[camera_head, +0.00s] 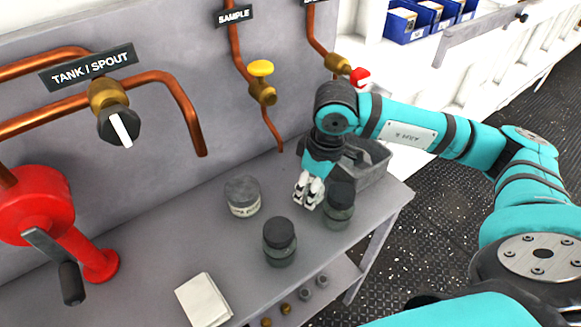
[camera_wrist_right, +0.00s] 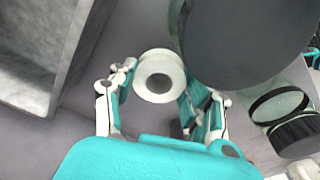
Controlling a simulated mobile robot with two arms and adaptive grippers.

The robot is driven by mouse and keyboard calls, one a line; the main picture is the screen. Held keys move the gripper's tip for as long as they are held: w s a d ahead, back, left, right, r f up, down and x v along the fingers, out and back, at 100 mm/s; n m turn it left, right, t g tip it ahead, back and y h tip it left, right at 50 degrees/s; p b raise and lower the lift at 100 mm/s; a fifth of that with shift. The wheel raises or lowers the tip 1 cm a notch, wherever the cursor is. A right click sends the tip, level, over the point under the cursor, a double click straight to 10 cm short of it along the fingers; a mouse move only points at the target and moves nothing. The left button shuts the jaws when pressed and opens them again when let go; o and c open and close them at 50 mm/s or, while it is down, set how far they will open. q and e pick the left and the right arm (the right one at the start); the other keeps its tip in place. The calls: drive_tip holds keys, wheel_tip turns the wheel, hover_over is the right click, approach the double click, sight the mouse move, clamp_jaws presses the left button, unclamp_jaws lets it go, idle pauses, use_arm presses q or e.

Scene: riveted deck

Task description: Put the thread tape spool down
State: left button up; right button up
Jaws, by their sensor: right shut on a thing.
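The thread tape spool (camera_wrist_right: 160,76) is a white ring with a grey hole, seen in the right wrist view between the fingers of my right gripper (camera_wrist_right: 157,88). The fingers are shut on it from both sides. In the head view my right gripper (camera_head: 309,190) points down low over the grey bench (camera_head: 180,245), between the jars and a grey bin. The fingers largely hide the spool there. I cannot tell whether the spool touches the bench. My left gripper is not in view.
A dark-lidded jar (camera_head: 339,205) stands close beside the gripper; another (camera_head: 280,242) stands nearer the front. A grey-lidded labelled jar (camera_head: 243,196) is to the left. The grey bin (camera_head: 368,165) is behind right. A white pad (camera_head: 203,300) lies front left. Bench between is clear.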

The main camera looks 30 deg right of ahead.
sight(289, 177)
drive_tip(key=w, duration=0.2)
drive_tip(key=w+p, duration=0.1)
drive_tip(key=w, duration=0.1)
drive_tip(key=shift+a+f, duration=0.1)
drive_tip(key=shift+a, duration=0.2)
drive_tip(key=shift+w+a, duration=0.1)
drive_tip(key=shift+w, duration=0.5)
drive_tip(key=w, duration=0.1)
drive_tip(key=w+p, duration=0.1)
drive_tip(key=shift+w+a+f, duration=0.2)
drive_tip(key=shift+w+f, duration=0.2)
drive_tip(key=shift+f, duration=0.25)
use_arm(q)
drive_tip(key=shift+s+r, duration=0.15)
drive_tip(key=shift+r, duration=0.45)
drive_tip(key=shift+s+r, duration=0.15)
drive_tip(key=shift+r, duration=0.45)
use_arm(e)
drive_tip(key=shift+f, duration=0.2)
drive_tip(key=o, duration=1)
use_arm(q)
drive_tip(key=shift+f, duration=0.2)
